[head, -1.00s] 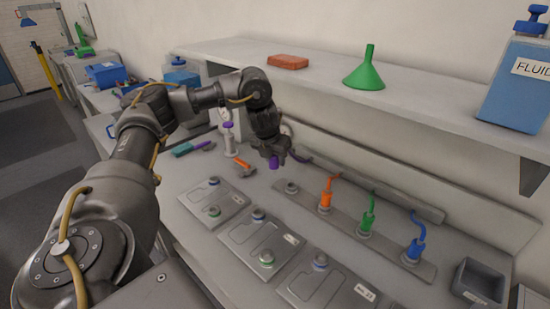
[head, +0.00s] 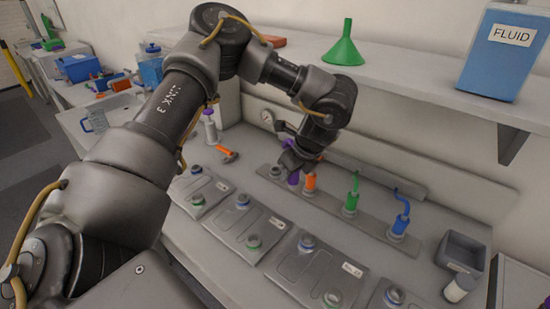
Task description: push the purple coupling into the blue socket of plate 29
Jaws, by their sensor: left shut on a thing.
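My left gripper (head: 291,164) is shut on the purple coupling (head: 293,179). It holds it beside the orange coupling, by the empty left seat (head: 275,171) of the rail. Gaps below it are too small to judge. Flat grey plates lie in front of the rail, each with a blue-ringed and a green-ringed socket where both show. The nearer middle plate (head: 289,268) has a blue socket (head: 306,243), a green socket (head: 332,299) and a label too small to read surely. Another plate's blue socket (head: 242,201) is further left. My right gripper is not in view.
The orange (head: 309,184), green (head: 351,202) and blue (head: 401,222) couplings stand in the rail (head: 375,231). A grey bin (head: 461,252) and white jar (head: 458,288) are at right. A shelf above holds a green funnel (head: 344,42) and fluid container (head: 503,55).

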